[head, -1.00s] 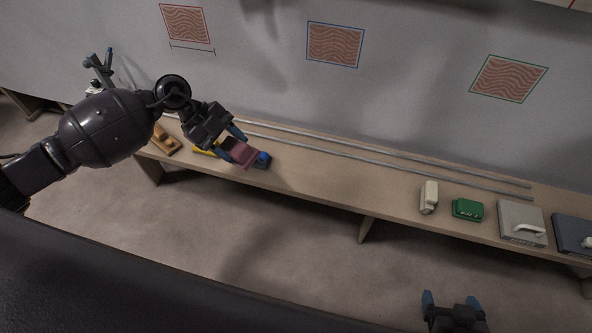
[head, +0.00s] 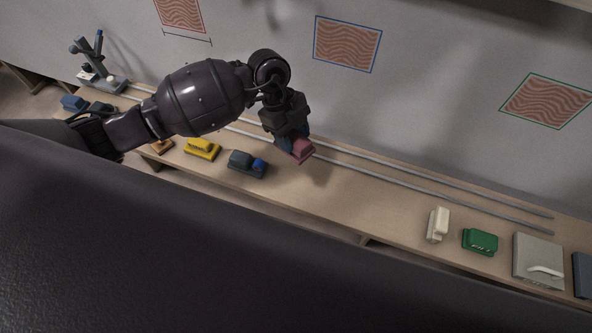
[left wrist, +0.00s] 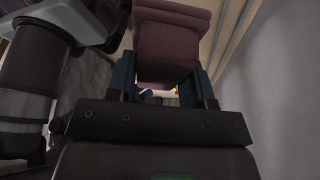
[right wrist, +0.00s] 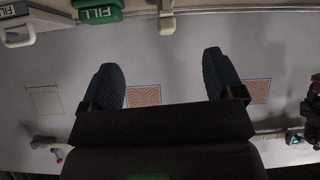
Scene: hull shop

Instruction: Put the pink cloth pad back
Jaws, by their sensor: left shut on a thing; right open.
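The pink cloth pad (head: 301,151) is a small dusky-pink block held in my left gripper (head: 291,142), above the bench near the metal rails. In the left wrist view the pad (left wrist: 170,45) sits between the two blue fingers of the left gripper (left wrist: 166,84), which are shut on it. My right gripper shows only in the right wrist view (right wrist: 168,78), with its fingers wide apart and nothing between them. Whether the pad touches the bench is hard to tell, but it appears raised.
On the bench (head: 330,197) stand a yellow block (head: 202,148), a dark blue tool (head: 247,164), a cream block (head: 438,224), a green block (head: 480,241) and a grey case (head: 538,262). Two rails (head: 400,180) run along the back. The bench middle is clear.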

